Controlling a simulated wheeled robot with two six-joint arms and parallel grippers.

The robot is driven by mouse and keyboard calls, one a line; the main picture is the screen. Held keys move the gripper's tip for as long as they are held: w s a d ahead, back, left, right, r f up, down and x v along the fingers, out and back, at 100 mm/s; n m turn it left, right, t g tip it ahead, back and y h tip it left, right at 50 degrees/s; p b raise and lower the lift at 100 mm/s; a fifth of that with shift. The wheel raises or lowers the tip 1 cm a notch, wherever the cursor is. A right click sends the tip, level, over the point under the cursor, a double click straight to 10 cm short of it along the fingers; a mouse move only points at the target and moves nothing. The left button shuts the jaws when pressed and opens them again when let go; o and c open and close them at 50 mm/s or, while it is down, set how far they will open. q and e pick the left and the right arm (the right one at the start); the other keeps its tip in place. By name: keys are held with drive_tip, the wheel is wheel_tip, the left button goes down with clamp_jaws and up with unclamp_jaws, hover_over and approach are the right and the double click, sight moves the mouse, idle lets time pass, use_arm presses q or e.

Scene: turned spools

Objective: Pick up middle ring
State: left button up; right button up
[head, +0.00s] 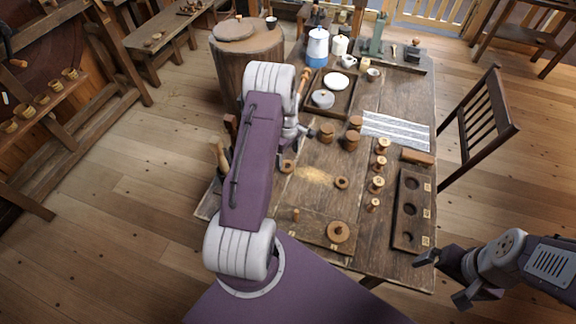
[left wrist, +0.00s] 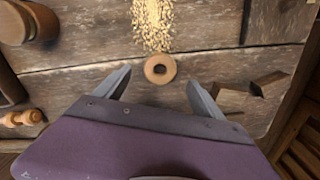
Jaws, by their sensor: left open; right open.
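A small turned wooden ring (head: 288,166) lies flat on the workbench, left of a patch of sawdust. In the left wrist view the ring (left wrist: 160,68) lies just beyond the fingertips, roughly centred between them. A second ring (head: 341,183) lies right of the sawdust. A third, larger one (head: 338,232) sits on a board near the front edge. My left gripper (head: 294,146) is open and empty, above the bench close to the first ring; its arm hides part of the bench's left side. My right gripper (head: 443,279) is open and empty, off the bench's front right corner.
A dark tray (head: 401,232) with round recesses lies at the right. Several spools (head: 377,184) stand left of it. Wooden jars (head: 326,134) stand behind the sawdust (head: 314,175). A tray with dishes (head: 345,106) is farther back. A chair (head: 484,119) stands to the right.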

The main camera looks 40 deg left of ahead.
sight(288, 168)
use_arm(q)
drive_tip(key=shift+w+f, duration=0.1)
drive_tip(key=shift+f, duration=0.25)
drive_tip(key=f, duration=0.3)
drive_tip(key=shift+s+f+p, duration=0.25)
drive_tip(key=shift+f+p, duration=0.15)
drive_tip(key=shift+w+f, duration=0.15)
drive_tip(key=shift+f, duration=0.15)
drive_tip(key=c, duration=1.4)
drive_tip(key=shift+r, duration=0.1)
wheel_tip(288, 168, up, 4)
drive_tip(key=shift+d+r+b, duration=0.1)
drive_tip(key=shift+d+b, duration=0.05)
drive_tip(key=shift+b, duration=0.2)
drive_tip(key=w+d+r, duration=0.1)
drive_tip(key=d+r, duration=0.1)
drive_tip(key=d, duration=0.1)
drive_tip(key=w+d+r, duration=0.1)
drive_tip(key=d+r, duration=0.1)
drive_tip(key=d, duration=0.2)
drive_tip(key=w+d+r+b, duration=0.1)
drive_tip(key=d+r, duration=0.1)
drive_tip(key=d, duration=0.2)
drive_tip(key=shift+w+r, duration=0.15)
drive_tip(key=shift+r, duration=0.2)
